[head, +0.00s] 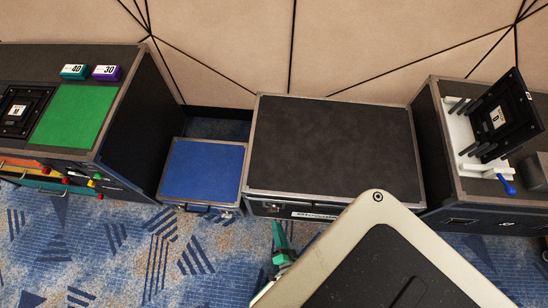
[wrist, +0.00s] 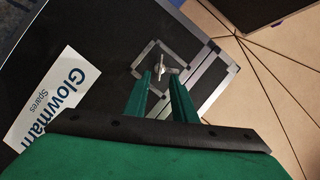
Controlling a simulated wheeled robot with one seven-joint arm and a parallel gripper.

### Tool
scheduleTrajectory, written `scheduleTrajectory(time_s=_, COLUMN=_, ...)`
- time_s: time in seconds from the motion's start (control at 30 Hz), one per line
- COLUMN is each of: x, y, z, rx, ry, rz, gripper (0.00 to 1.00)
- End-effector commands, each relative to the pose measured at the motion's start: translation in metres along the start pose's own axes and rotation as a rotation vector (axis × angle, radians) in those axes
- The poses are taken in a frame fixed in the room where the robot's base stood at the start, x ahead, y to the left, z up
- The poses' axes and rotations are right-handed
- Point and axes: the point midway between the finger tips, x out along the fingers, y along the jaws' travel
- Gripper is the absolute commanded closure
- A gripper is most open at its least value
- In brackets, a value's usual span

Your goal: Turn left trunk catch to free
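The trunk (head: 330,150) is a large black case with metal edges, standing against the wall in the head view. In the wrist view its dark front (wrist: 105,45) shows a metal catch (wrist: 160,69) with a small wing-shaped handle in a square plate near the trunk's corner. My gripper (wrist: 160,78) has two green fingers, open with a gap between them. The catch handle shows between and just beyond the fingertips; I cannot tell whether they touch it. In the head view my gripper (head: 279,228) is at the left part of the trunk's front, partly hidden by my arm.
A white "Glowman Spares" label (wrist: 52,98) is on the trunk front. A blue case (head: 203,168) sits left of the trunk. A cabinet with a green mat (head: 75,115) stands further left. Another case with a white stand (head: 462,135) is at right. Patterned carpet is clear in front.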

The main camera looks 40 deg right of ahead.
Motion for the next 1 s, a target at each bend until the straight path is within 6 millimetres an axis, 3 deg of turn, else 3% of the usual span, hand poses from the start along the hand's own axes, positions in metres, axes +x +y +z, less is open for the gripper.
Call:
scheduleTrajectory(time_s=0.2, x=0.04, y=-0.001, z=0.001, rx=-0.001, ry=-0.002, rz=-0.002, gripper=0.76)
scheduleTrajectory(time_s=0.4, x=0.065, y=-0.001, z=0.0, rx=-0.002, ry=-0.001, rz=-0.001, gripper=0.76)
scheduleTrajectory(time_s=0.83, x=0.074, y=0.0, z=0.0, rx=-0.002, ry=-0.002, rz=0.0, gripper=0.76)
scheduleTrajectory(time_s=0.87, x=0.074, y=0.0, z=0.0, rx=-0.002, ry=-0.002, rz=0.0, gripper=0.78)
scheduleTrajectory(time_s=0.97, x=0.074, y=0.0, z=0.0, rx=-0.002, ry=-0.001, rz=0.0, gripper=1.0)
scheduleTrajectory(time_s=1.0, x=0.074, y=0.0, z=0.0, rx=-0.002, ry=-0.002, rz=0.001, gripper=1.0)
